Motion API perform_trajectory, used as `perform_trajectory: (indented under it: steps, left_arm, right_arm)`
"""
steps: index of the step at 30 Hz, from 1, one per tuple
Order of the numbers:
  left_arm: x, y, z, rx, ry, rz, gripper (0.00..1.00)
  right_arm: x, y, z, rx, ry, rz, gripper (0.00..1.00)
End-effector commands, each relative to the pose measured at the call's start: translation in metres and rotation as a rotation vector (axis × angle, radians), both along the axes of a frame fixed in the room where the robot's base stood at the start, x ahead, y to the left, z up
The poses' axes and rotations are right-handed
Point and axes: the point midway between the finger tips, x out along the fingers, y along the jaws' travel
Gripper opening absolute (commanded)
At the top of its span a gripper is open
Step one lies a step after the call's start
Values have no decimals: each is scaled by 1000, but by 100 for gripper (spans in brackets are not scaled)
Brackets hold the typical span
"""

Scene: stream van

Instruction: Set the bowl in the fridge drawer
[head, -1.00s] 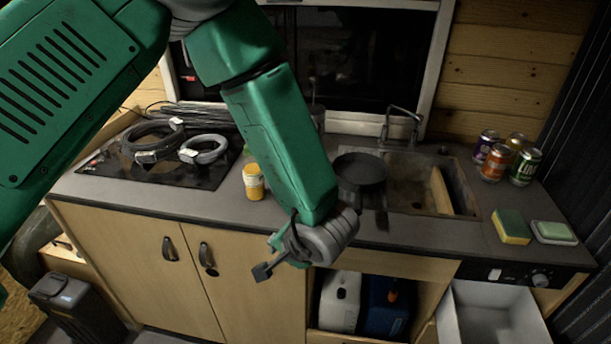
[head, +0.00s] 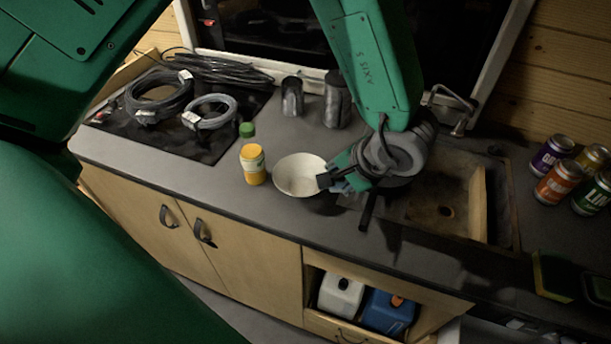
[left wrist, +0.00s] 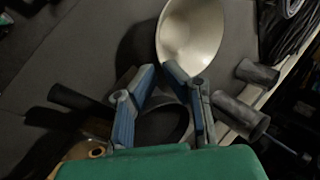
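My left gripper (head: 328,182) is at the bowl's right edge. In the left wrist view its two blue-grey fingertips (left wrist: 160,68) are a small gap apart, close by the bowl's near rim; whether they touch the rim is unclear. The fridge drawer is mostly out of frame; only a pale edge (head: 450,332) shows at the bottom. My right gripper is not in view.
A yellow jar (head: 253,164) stands just left of the bowl, with grey cups (head: 292,96) behind. A dark pan lies under my left gripper. The sink (head: 440,205), several cans (head: 557,184) and a sponge (head: 553,276) are to the right.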

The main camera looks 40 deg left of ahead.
Motion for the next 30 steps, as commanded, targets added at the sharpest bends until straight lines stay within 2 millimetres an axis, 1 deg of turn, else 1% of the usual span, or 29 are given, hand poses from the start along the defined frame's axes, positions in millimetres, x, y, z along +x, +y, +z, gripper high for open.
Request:
perform_trajectory:
  steps: [1, 4, 7, 13, 21, 24, 30]
  left_arm:
    - [2, 6, -11, 2, 4, 1, 8]
    - [6, 15, -26, 2, 3, 1, 8]
    - [7, 21, -36, 1, 3, 1, 8]
    - [8, 28, -46, 1, 1, 1, 8]
    - [16, 47, -79, 1, 1, 1, 8]
    - [17, 50, -84, 0, 0, 1, 8]
    - [16, 51, -85, -1, 0, 1, 8]
  right_arm:
    - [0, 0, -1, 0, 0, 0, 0]
    - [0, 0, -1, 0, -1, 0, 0]
    - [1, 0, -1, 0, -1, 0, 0]
    - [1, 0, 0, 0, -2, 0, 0]
    - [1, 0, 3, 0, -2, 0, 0]
    - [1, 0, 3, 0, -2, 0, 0]
    - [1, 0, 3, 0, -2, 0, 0]
